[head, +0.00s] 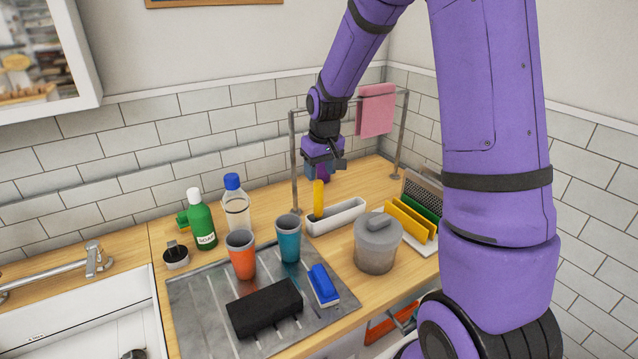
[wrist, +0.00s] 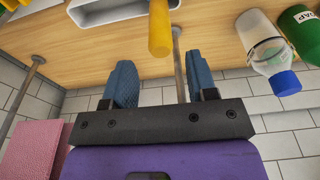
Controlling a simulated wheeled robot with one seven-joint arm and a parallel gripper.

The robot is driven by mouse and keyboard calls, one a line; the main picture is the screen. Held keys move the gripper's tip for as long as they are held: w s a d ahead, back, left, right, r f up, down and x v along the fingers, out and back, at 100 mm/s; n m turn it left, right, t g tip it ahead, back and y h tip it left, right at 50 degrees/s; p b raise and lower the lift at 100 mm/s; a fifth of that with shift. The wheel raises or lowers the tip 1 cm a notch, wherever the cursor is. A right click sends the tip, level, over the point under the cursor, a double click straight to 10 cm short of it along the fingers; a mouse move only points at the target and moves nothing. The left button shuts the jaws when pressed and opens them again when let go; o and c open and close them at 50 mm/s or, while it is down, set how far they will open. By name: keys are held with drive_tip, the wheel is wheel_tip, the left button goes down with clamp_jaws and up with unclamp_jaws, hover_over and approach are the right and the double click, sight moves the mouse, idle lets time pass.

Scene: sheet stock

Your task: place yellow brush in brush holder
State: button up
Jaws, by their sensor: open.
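The yellow brush (head: 318,198) stands upright at the left end of the white brush holder (head: 345,217), with its lower end hidden inside the holder's walls. In the wrist view the yellow handle (wrist: 160,28) overlaps the end of the holder (wrist: 95,12), ahead of the fingertips. My gripper (head: 312,170) is above and behind the brush in the head view. In the wrist view the two blue fingers of my gripper (wrist: 161,80) are spread apart with nothing between them, and the handle is clear of them.
A metal rail (head: 296,165) with a pink towel (head: 376,112) stands close to my gripper. A water bottle (head: 236,205) and green soap bottle (head: 201,222) stand left.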

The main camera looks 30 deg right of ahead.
drive_tip(key=s+a+r+t, duration=0.1)
drive_tip(key=s+a+r, duration=0.2)
drive_tip(key=s+r, duration=0.5)
drive_tip(key=s+a+r+t, duration=0.1)
drive_tip(key=s+a+r, duration=0.1)
drive_tip(key=s+r, duration=0.5)
drive_tip(key=s+a+r, duration=0.1)
drive_tip(key=s+r, duration=0.1)
drive_tip(key=s, duration=0.5)
drive_tip(key=s+a+r+t, duration=0.1)
drive_tip(key=s+a+r, duration=0.1)
drive_tip(key=s, duration=0.5)
drive_tip(key=shift+s+r, duration=0.35)
drive_tip(key=shift+r, duration=0.3)
drive_tip(key=shift+c, duration=0.9)
drive_tip(key=shift+a, duration=0.15)
